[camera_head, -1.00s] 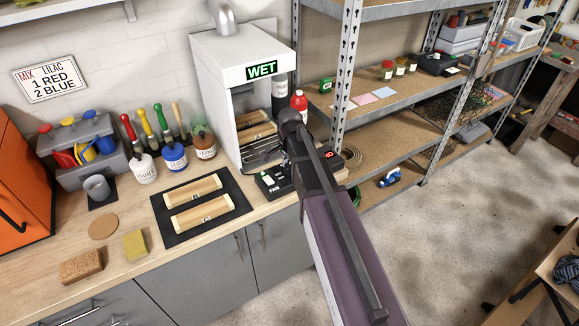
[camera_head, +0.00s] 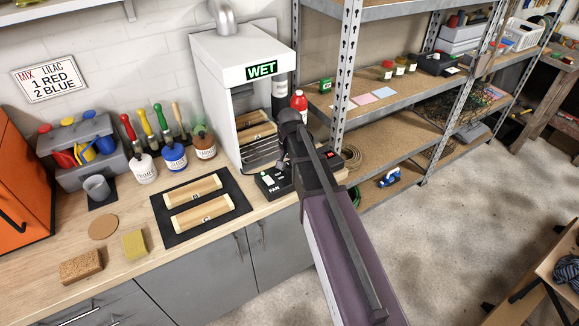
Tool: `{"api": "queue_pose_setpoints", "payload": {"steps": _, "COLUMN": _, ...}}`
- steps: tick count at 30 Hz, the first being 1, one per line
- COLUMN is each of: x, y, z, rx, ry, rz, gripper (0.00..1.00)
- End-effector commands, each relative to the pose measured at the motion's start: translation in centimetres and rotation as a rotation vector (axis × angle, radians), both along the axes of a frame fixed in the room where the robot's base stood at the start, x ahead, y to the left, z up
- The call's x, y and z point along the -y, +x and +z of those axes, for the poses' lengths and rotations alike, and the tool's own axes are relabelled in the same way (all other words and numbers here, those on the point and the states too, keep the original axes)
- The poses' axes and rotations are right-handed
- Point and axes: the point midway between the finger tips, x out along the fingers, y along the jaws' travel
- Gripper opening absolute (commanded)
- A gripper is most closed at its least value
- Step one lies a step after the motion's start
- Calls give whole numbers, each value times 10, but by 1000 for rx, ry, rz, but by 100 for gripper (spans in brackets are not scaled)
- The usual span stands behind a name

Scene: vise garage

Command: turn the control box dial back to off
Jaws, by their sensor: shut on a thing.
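The control box (camera_head: 270,184) is a black box with white "FAN" lettering and a small light switch. It sits on the workbench at the front right of the white cabinet. A small red part (camera_head: 330,154) shows at its far right end. My gripper (camera_head: 291,166) is down at the middle of the box, mostly behind my own dark wrist and purple-grey arm. It is shut on what I take to be the dial. The dial and the fingertips are hidden, so the dial's setting cannot be read.
The white cabinet (camera_head: 215,78) with a green "WET" sign stands just behind the box. A black mat (camera_head: 178,236) with two wooden pieces lies to the left. The bench edge is in front.

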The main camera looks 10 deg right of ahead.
Motion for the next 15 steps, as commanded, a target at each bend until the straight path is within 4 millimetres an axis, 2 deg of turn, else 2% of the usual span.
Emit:
{"api": "queue_pose_setpoints", "payload": {"steps": 11, "x": 0, "y": -2, "z": -1, "rx": -4, "ry": 0, "rz": 9, "gripper": 4}}
{"api": "queue_pose_setpoints", "payload": {"steps": 12, "x": 0, "y": -2, "z": -1, "rx": -4, "ry": 0, "rz": 9, "gripper": 55}}
{"api": "queue_pose_setpoints", "payload": {"steps": 15, "x": 0, "y": -2, "z": -1, "rx": -4, "ry": 0, "rz": 8, "gripper": 85}}
